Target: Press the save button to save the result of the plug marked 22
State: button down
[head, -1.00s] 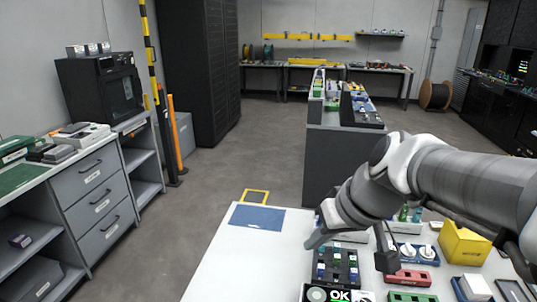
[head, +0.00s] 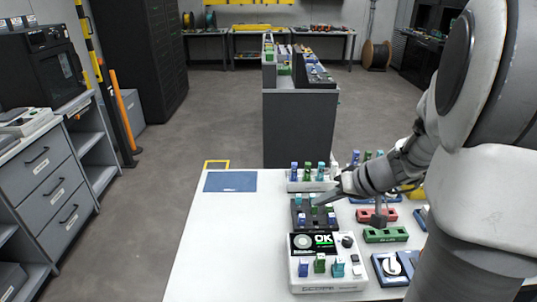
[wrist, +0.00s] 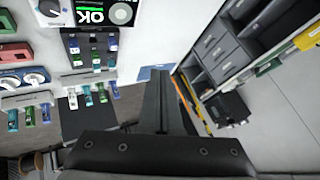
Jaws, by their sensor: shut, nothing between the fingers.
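A white scope unit (head: 327,281) stands at the table's front, its screen showing a green OK (head: 323,239). The unit is partly cut off at the top of the wrist view (wrist: 95,14). My gripper (head: 318,201) is shut and empty, near the black plug rack (head: 298,219) behind the unit; it also shows in the wrist view (wrist: 160,75).
A white plug rack (head: 293,186) stands behind the black one. Red (head: 375,216) and green (head: 385,235) blocks and a blue unit with a white dial (head: 393,266) stand to the right. My arm covers the table's right side. The left part is clear apart from a blue mat (head: 230,182).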

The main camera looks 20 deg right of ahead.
jog(key=s+d+f+m+t+h+b, duration=0.1)
jog(key=s+d+f+m+t, duration=0.1)
jog(key=d+f, duration=0.6)
jog(key=s+d+m, duration=0.1)
jog(key=s+d, duration=0.1)
jog(key=d, duration=0.1)
jog(key=shift+s+d+f+m+h, duration=0.25)
jog(key=shift+d+f+m+h, duration=0.05)
jog(key=shift+d+f+m, duration=0.1)
jog(key=shift+a+f, duration=0.1)
jog(key=b, duration=0.3)
send_over(351, 254)
jog(key=s+d, duration=0.1)
jog(key=s, duration=0.1)
jog(key=f, duration=0.7)
jog(key=shift+s+f, duration=0.15)
jog(key=shift+s, duration=0.05)
jog(key=shift+f+b, duration=0.65)
jog(key=shift+b, duration=0.5)
jog(key=shift+f+b, duration=0.9)
jog(key=shift+b, duration=0.9)
jog(key=shift+r, duration=0.9)
